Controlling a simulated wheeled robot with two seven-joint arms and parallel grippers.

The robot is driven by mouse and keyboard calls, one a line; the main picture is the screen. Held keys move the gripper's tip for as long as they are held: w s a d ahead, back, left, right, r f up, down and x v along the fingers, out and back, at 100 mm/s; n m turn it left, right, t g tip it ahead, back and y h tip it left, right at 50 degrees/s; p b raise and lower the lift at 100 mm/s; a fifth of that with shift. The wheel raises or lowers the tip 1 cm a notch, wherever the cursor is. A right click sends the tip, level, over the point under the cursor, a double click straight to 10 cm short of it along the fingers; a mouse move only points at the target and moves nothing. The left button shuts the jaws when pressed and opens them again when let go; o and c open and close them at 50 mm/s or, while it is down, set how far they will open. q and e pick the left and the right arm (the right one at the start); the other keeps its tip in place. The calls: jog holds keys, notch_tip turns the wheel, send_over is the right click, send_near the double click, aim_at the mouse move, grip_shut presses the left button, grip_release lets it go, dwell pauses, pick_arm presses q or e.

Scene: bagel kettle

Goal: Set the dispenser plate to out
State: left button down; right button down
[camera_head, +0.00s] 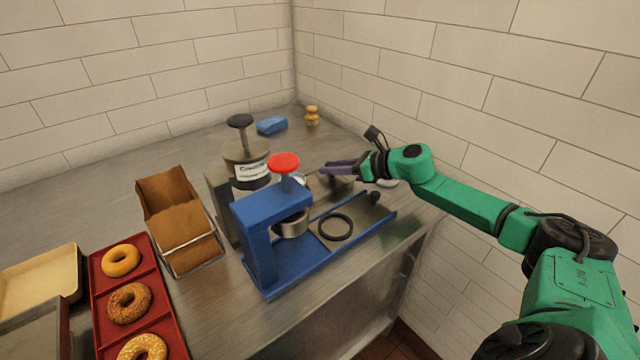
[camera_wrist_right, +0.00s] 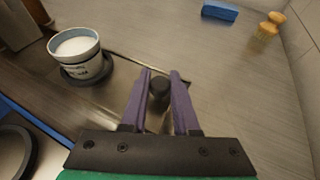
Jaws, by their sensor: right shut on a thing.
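The cream dispenser (camera_head: 247,160), a grey unit with a white label and black top knob, stands behind the blue press (camera_head: 270,235). Its flat metal plate (camera_wrist_right: 122,68) shows in the right wrist view, with a dark knob (camera_wrist_right: 160,88) at its near end. A small white-filled tub (camera_wrist_right: 76,48) sits on the plate's dark ring; in the head view it is mostly hidden behind the red knob. My right gripper (camera_head: 328,168) reaches in from the right, its purple fingers (camera_wrist_right: 160,80) shut on the plate's dark knob. My left gripper is out of view.
The blue press has a red knob (camera_head: 284,162), and its base carries a black ring (camera_head: 335,227). A brown bag holder (camera_head: 180,222) and red bagel tray (camera_head: 94,290) stand left.

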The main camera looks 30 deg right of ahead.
jog(key=shift+w+d, duration=0.15)
jog(key=shift+d, duration=0.6)
jog(key=shift+r, duration=0.15)
jog(key=shift+a+r, duration=0.15)
jog(key=shift+a, duration=0.05)
jog(key=c, duration=0.7)
grip_release()
jog(key=shift+d, duration=0.15)
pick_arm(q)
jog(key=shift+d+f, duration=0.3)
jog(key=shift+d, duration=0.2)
pick_arm(e)
jog(key=shift+f, duration=0.2)
